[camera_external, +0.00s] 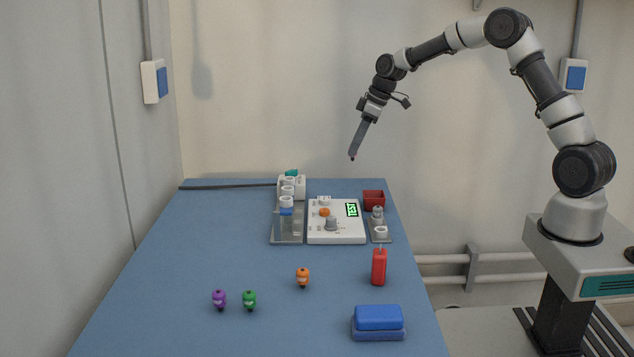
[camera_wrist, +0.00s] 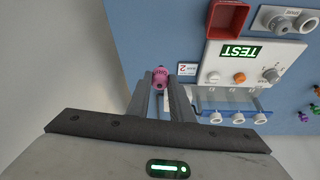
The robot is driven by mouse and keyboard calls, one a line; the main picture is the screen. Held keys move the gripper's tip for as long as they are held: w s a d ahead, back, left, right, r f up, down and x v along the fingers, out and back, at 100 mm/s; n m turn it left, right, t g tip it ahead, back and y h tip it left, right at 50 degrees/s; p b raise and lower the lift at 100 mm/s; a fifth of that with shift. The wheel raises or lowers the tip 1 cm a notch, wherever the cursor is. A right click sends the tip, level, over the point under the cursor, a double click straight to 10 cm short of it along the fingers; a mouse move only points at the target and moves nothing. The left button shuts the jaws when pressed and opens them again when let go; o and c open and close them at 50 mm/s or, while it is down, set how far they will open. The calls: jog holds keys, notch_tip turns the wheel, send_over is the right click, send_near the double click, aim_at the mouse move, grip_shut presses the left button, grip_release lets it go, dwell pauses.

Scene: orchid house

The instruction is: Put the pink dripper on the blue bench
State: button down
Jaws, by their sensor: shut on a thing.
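My gripper (camera_external: 354,150) is raised above the far edge of the blue bench (camera_external: 180,270), pointing down. In the wrist view the pink dripper (camera_wrist: 159,78) sits at the fingertips of my gripper (camera_wrist: 168,74), which is shut on it. In the external view only a small dark tip shows at the finger ends; the dripper's pink colour cannot be made out there. The bench also shows in the wrist view (camera_wrist: 150,28), below the dripper, with clear space between them in the external view.
A white test box (camera_external: 345,232), a clear rack (camera_external: 287,238) with white cups and a red bin (camera_external: 374,197) stand at the back. Purple (camera_external: 219,298), green (camera_external: 249,299) and orange (camera_external: 302,276) drippers, a red bottle (camera_external: 379,267) and a blue block (camera_external: 378,318) stand nearer. The bench's left side is clear.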

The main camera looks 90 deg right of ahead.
jog(key=shift+s+f+b, duration=0.1)
jog(key=shift+f+b, duration=0.6)
jog(key=shift+f, duration=4.35)
jog(key=shift+f, duration=0.1)
jog(key=shift+f, duration=0.15)
jog(key=c, duration=1.6)
grip_release()
jog(key=shift+r, duration=0.2)
jog(key=shift+r, duration=0.25)
jog(key=p+v, duration=0.1)
jog(key=v, duration=1)
jog(key=shift+s+r, duration=0.1)
jog(key=shift+r, duration=0.2)
